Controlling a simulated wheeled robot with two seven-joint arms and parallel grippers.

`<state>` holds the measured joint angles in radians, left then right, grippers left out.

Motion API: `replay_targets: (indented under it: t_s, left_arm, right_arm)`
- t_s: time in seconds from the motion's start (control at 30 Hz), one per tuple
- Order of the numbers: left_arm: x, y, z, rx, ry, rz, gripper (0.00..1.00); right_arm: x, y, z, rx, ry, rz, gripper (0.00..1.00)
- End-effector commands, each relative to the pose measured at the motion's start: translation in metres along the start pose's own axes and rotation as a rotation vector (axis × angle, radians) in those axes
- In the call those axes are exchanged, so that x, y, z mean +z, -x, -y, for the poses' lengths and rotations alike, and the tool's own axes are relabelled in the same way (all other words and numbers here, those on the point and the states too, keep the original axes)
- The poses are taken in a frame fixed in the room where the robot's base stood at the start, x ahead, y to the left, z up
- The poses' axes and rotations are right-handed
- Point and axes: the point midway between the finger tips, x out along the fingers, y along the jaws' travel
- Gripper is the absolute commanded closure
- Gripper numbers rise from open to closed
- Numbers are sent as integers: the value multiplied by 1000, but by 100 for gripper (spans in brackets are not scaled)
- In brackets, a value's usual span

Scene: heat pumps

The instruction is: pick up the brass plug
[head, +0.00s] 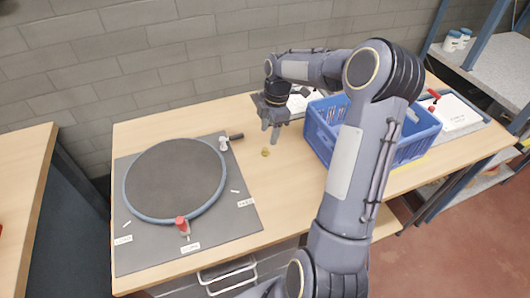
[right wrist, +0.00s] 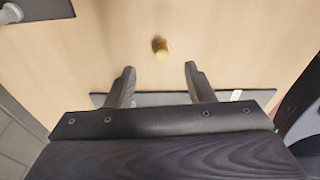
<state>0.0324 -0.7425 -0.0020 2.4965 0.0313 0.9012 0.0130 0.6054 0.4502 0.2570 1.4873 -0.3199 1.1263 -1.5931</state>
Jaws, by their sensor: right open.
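The brass plug (head: 265,152) is a small gold-coloured piece on the bare wooden table, right of the dark mat. It also shows in the right wrist view (right wrist: 161,47), just beyond the fingertips and roughly midway between them. My right gripper (head: 270,136) points down above the table, close behind the plug in the head view. Its two fingers are spread with nothing between them, as the right wrist view (right wrist: 159,72) shows. The plug is apart from both fingers. My left gripper is not in view.
A blue crate (head: 318,140) stands right of the plug, partly behind my right arm. The wood around the plug is clear.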

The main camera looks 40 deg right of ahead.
Motion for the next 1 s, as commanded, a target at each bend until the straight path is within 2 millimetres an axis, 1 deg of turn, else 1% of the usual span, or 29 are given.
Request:
replay_targets:
  t_s: [0.03,0.23,0.43,0.57,0.77,0.87,1.0]
  left_arm:
    - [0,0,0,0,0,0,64]
    - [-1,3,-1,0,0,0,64]
    - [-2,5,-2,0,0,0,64]
    - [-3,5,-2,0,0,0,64]
    - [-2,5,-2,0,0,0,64]
    - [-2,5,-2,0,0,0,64]
    - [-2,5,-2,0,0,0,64]
  right_arm:
    - [0,-6,1,-3,1,-1,52]
    - [-2,-29,2,-4,1,-2,52]
    - [-4,-59,2,-2,0,-3,52]
    - [-3,-67,2,1,-1,-2,52]
    - [-3,-68,2,1,-2,-2,52]
    - [-3,-68,2,1,-2,-2,63]
    - [-3,-68,2,1,-2,-2,82]
